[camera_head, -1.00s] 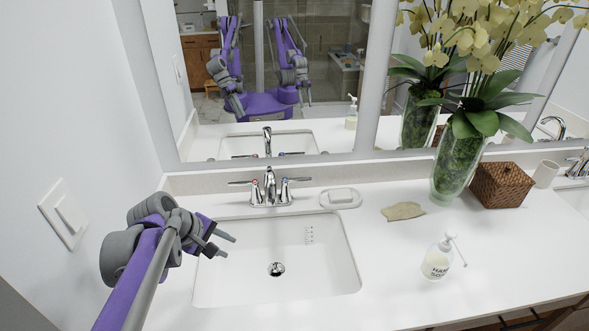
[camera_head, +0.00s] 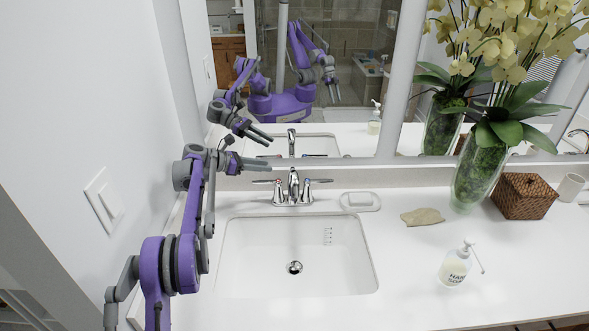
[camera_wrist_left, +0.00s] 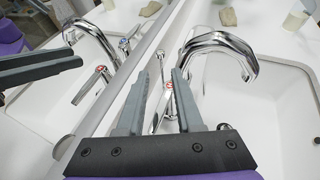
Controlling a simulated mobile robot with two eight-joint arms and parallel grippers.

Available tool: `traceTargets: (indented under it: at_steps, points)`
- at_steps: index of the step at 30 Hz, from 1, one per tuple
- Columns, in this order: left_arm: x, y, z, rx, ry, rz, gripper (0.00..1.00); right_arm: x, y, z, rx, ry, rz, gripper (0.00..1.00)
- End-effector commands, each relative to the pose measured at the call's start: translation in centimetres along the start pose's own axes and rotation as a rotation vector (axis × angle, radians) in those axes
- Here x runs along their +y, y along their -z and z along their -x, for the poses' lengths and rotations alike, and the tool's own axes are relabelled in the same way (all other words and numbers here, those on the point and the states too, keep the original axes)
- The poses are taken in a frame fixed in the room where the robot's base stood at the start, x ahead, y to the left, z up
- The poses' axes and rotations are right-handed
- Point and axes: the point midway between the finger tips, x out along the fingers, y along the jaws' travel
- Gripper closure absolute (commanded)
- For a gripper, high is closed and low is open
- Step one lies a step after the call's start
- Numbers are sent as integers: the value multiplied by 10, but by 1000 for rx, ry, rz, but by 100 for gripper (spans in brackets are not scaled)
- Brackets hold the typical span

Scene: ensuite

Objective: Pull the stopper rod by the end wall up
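The chrome faucet (camera_head: 292,188) stands behind the sink nearest the left end wall, with a lever handle on each side. In the left wrist view its curved spout (camera_wrist_left: 222,45) is to the right and a red-marked handle (camera_wrist_left: 168,85) shows between my fingers. A thin upright chrome rod, seemingly the stopper rod (camera_wrist_left: 161,60), shows beyond the fingertips beside the spout; I cannot make it out in the head view. My left gripper (camera_head: 267,163) is open and empty, left of and above the faucet near the mirror. My right gripper appears only as a small mirror reflection.
The mirror (camera_head: 365,80) rises close behind the faucet and reflects my arms. A soap dish (camera_head: 361,201), tan cloth (camera_head: 423,217), soap bottle (camera_head: 455,265), woven box (camera_head: 524,196) and orchid vase (camera_head: 480,172) stand to the right. A switch plate (camera_head: 104,200) is on the left wall.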

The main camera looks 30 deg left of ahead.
Motion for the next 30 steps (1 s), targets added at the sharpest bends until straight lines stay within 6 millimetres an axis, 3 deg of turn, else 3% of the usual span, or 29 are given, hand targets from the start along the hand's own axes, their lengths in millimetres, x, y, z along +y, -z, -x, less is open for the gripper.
traceTargets:
  at_steps: [9, 15, 27, 28, 30]
  points:
    - [-1, -2, -61, 0, 3, -4, 65, 0, 9, 8, 8, 0, 0, 50]
    - [-1, -2, -88, 1, 2, -5, 65, 0, 13, 11, 12, 0, 0, 50]
    - [-1, 0, -97, 2, 1, -4, 65, 0, 14, 12, 12, 0, 0, 50]
    - [-1, 0, -97, 2, 1, -4, 67, 0, 14, 12, 13, 0, 0, 50]
    - [-1, 0, -97, 2, 1, -4, 79, 0, 14, 12, 13, 0, 0, 50]
